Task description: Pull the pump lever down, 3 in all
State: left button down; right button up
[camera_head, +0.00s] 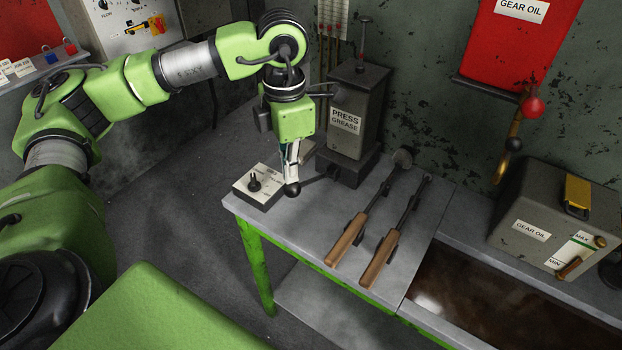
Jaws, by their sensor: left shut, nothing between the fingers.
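The grey pump box labelled PRESS GREASE (350,118) stands on a dark base at the back of the metal bench. A dark lever (316,180) sticks out to the left from low on the pump and ends in a black ball knob (292,189). The lever lies low, close to the bench top. My left gripper (291,179) points down right above the knob. Its fingers are shut with nothing between them. The fingertips overlap the knob in the picture; I cannot tell whether they touch it. My right gripper is not in view.
A small control box with a black knob (257,186) sits just left of the gripper. Two wooden-handled tools (347,240) lie on the bench to the right. A GEAR OIL box (545,225) stands at far right, behind a dark liquid-filled trough (480,300).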

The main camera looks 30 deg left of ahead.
aim_at(286, 192)
pick_arm(q)
jog(key=shift+s+a+f+b, duration=0.1)
jog(key=shift+s+f+b, duration=0.15)
jog(key=shift+f+b, duration=0.85)
jog(key=shift+s+d+f+b, duration=0.1)
jog(key=shift+s+f+b, duration=0.2)
jog(key=shift+f+b, duration=0.85)
jog(key=shift+s+a+f+b, duration=0.1)
jog(key=shift+s+f+b, duration=0.15)
jog(key=shift+f+b, duration=0.85)
jog(key=shift+f+p, duration=0.25)
jog(key=shift+p, duration=0.15)
notch_tip(286, 192, down, 3)
jog(key=b, duration=0.2)
jog(key=shift+s+b, duration=0.15)
jog(key=shift+b, duration=0.2)
jog(key=shift+r, duration=0.25)
jog(key=r+p, duration=0.2)
jog(key=r, duration=0.1)
jog(key=w+r+p, duration=0.1)
jog(key=r+p, duration=0.2)
jog(key=r, duration=0.1)
jog(key=w+r+p, duration=0.1)
jog(key=r+p, duration=0.1)
jog(key=r, duration=0.1)
jog(key=shift+r+p, duration=0.3)
jog(key=shift+r, duration=0.05)
jog(key=shift+f, duration=0.1)
